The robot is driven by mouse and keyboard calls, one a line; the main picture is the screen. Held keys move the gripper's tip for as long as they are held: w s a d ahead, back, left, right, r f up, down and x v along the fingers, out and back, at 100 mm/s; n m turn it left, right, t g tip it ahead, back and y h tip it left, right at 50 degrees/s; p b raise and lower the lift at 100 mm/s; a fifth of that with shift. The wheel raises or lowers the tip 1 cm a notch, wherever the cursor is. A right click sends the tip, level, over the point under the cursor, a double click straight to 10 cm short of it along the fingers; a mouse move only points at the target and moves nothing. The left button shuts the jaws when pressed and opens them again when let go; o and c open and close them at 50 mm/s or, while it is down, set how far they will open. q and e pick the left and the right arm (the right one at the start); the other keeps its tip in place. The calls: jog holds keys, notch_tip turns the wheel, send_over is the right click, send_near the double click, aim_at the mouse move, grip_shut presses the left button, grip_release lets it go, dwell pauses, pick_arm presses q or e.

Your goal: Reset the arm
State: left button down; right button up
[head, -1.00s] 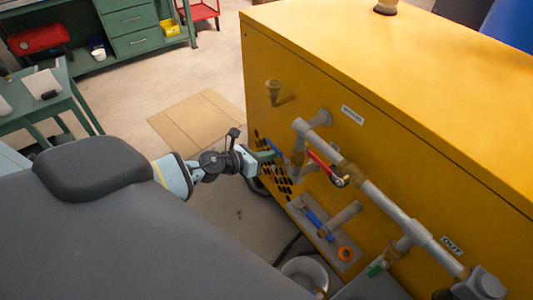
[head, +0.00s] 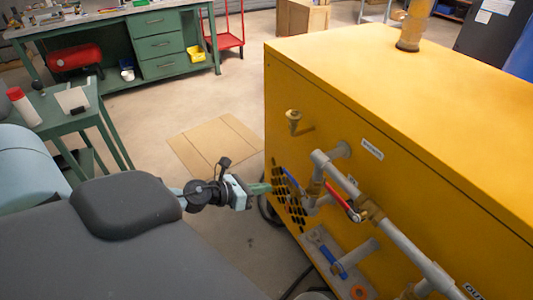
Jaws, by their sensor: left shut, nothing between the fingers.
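My left gripper (head: 262,188) is at the centre of the head view, beside the vented side of the yellow tank cabinet (head: 400,90). Its green fingers are shut and hold nothing. They point right, toward the grey pipe with the blue handle; I cannot tell if they touch anything. My left arm (head: 205,193) comes in from the left, partly hidden behind my dark grey body part. My right gripper is not in view.
The grey pipe (head: 405,245) with a red-handled valve (head: 342,203) runs along the cabinet's side. Cardboard (head: 215,145) lies on the floor. A green workbench (head: 150,45) and a green table (head: 75,115) stand at left.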

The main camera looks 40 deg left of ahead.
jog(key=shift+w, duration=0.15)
